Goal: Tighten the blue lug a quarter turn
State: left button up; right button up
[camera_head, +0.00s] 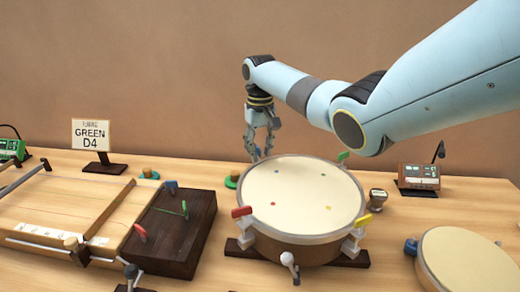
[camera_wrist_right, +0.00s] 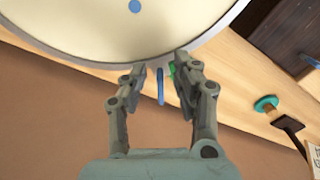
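The round drum (camera_head: 300,190) has a cream head with coloured dots and stands on the table. The blue lug (camera_head: 257,153) is at its back left rim, mostly hidden by my fingers. In the right wrist view the blue lug (camera_wrist_right: 160,86) stands edge-on between the fingers, with a visible gap on each side. My right gripper (camera_head: 259,149) points down behind the drum; in its wrist view it (camera_wrist_right: 160,72) is open around the lug. A blue dot (camera_wrist_right: 135,6) marks the drum head nearby. My left gripper is not in view.
Red (camera_head: 242,211), yellow (camera_head: 378,193) and green (camera_head: 343,156) lugs stand around the rim. A dark wooden block (camera_head: 175,235) is left of the drum. A small stamp-like object stands at right. A sign (camera_head: 91,134) reads "GREEN D4". A second drum (camera_head: 468,262) is front right.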

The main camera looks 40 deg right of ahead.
grip_shut()
jog(key=shift+r, duration=0.1)
dwell(0.3)
jog(key=shift+a+r+m+p, duration=0.15)
jog(key=shift+m+p, duration=0.75)
jog(key=shift+p, duration=0.15)
jog(key=shift+w+a+m+p, duration=0.15)
jog(key=shift+m+p, duration=0.6)
jog(key=shift+m, duration=0.05)
jog(key=shift+w+a+m+p, duration=0.1)
jog(key=shift+w+m+p, duration=0.25)
jog(key=shift+m, duration=2.05)
jog(key=shift+w+a+m+p, duration=0.1)
jog(key=shift+w+m+p, duration=0.25)
jog(key=shift+m, duration=2.05)
jog(key=shift+w+m+p, duration=0.25)
jog(key=shift+w+m, duration=0.2)
jog(key=shift+m, duration=1.95)
